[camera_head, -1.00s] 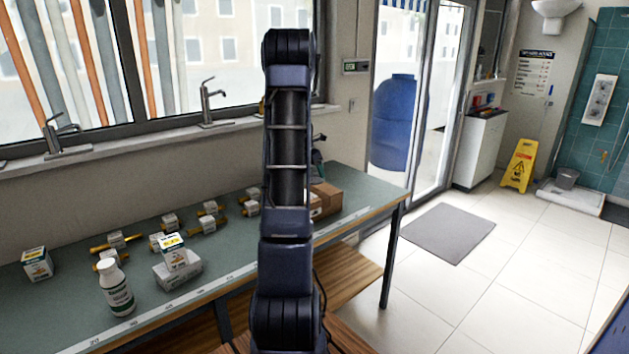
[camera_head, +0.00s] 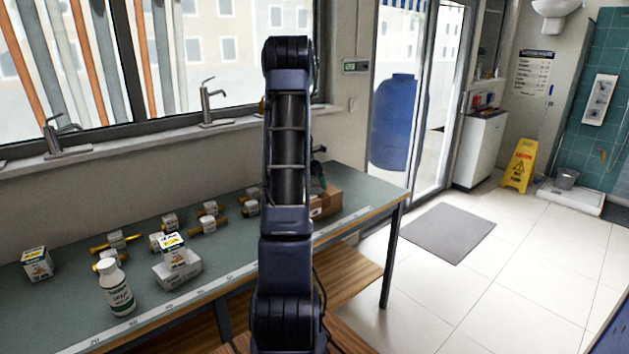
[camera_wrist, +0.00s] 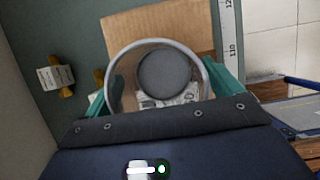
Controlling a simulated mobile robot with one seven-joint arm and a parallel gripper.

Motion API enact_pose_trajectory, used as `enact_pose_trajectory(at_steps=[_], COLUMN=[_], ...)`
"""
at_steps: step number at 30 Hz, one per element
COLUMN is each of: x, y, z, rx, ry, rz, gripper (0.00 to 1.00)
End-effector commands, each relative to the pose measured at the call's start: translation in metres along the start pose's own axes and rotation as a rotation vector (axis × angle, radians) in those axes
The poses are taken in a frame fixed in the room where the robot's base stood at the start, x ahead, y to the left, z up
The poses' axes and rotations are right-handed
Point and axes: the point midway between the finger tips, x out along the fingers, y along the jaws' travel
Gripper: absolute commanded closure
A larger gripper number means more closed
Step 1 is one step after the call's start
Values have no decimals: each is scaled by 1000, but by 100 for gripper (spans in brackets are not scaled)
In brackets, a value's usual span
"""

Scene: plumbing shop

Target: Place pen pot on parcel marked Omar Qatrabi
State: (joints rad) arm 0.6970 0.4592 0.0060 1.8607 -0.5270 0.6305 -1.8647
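The pen pot (camera_wrist: 196,68) shows from above in the wrist view as a round rim with a dark grey disc inside. My gripper (camera_wrist: 160,88) has one teal finger against each side of it and is shut on it. The pot is over a brown cardboard parcel (camera_wrist: 150,20) with a printed white label (camera_wrist: 180,97), partly hidden; its name cannot be read. Whether the pot touches the parcel cannot be told. In the head view the parcel (camera_head: 331,201) lies at the bench's right end, partly behind my arm, with part of my gripper just above it.
The green bench (camera_head: 225,262) holds a white bottle (camera_head: 117,290), small boxes (camera_head: 37,265) and several tagged brass fittings (camera_head: 208,226) left of the parcel. In the wrist view a tagged fitting (camera_wrist: 52,77) lies left of the parcel. A ruler strip (camera_wrist: 230,45) marks the bench edge.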

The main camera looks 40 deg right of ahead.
Motion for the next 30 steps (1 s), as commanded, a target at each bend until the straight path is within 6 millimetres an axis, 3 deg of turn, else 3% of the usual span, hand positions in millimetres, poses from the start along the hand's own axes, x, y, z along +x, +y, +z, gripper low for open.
enact_pose_trajectory(at_steps=[8,13,30], x=[-1,-11,-108], y=[0,0,0], z=[0,2,1], rx=[0,1,0], ry=[0,-1,-1], rz=[0,1,1], gripper=[8,8,8])
